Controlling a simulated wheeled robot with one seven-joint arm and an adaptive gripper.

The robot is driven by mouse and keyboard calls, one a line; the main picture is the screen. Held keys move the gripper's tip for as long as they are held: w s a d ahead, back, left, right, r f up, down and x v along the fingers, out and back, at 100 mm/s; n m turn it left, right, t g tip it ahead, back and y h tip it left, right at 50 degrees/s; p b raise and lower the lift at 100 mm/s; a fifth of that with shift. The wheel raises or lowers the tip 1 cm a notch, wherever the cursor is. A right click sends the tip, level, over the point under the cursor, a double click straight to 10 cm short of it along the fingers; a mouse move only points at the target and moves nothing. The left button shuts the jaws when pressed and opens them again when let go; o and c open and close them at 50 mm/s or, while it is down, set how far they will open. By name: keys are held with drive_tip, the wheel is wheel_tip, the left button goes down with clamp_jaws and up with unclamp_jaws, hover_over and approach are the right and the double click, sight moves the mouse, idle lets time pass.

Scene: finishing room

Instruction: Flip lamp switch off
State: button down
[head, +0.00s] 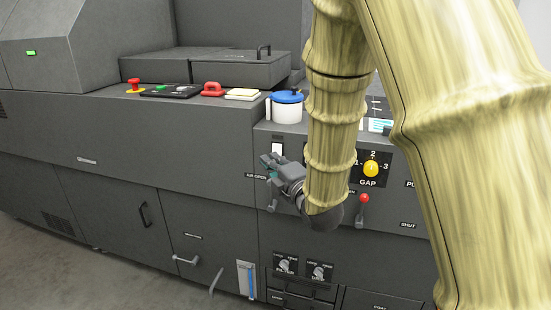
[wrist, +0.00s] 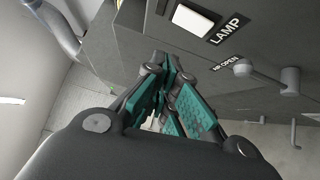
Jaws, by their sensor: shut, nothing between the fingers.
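The lamp switch is a white rocker (wrist: 193,20) next to the label LAMP, near the top of the wrist view. It also shows in the head view as a white rocker (head: 277,149) on the front of the grey machine, above the AIR OPEN label. My gripper (head: 265,160) is just below and left of the rocker in the head view. In the wrist view my gripper (wrist: 165,62) has its teal-padded fingers closed together and empty, with the tips short of the rocker in the picture. I cannot tell whether they touch the panel.
A lever (wrist: 265,75) sticks out beside the AIR OPEN label. A yellow GAP knob (head: 371,168) and a red-tipped lever (head: 363,207) are to the right. A white pot with a blue lid (head: 287,106) stands on the ledge above the switch.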

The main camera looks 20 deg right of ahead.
drive_tip(key=v, duration=0.8)
drive_tip(key=shift+d+r, duration=0.45)
